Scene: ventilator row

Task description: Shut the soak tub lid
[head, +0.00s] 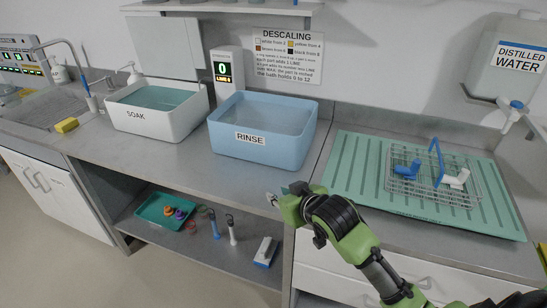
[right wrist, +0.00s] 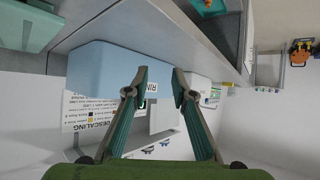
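The white soak tub (head: 150,128), labelled SOAK, stands on the counter at the left of the head view with teal liquid inside. Its pale grey lid (head: 165,48) is raised and stands nearly upright behind the tub, so the tub is open. My right gripper (head: 273,199) is at the counter's front edge, to the right of the soak tub and in front of the blue rinse tub. In the right wrist view my right gripper (right wrist: 159,78) has its fingers apart with nothing between them. My left gripper is not in view.
The blue rinse tub (head: 263,148) stands right of the soak tub. A display post (head: 223,78) stands between them at the back. A soap bottle (head: 134,74) is near the soak tub's left back corner, a yellow sponge (head: 67,125) left of it. A green drain mat (head: 355,178) lies right.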

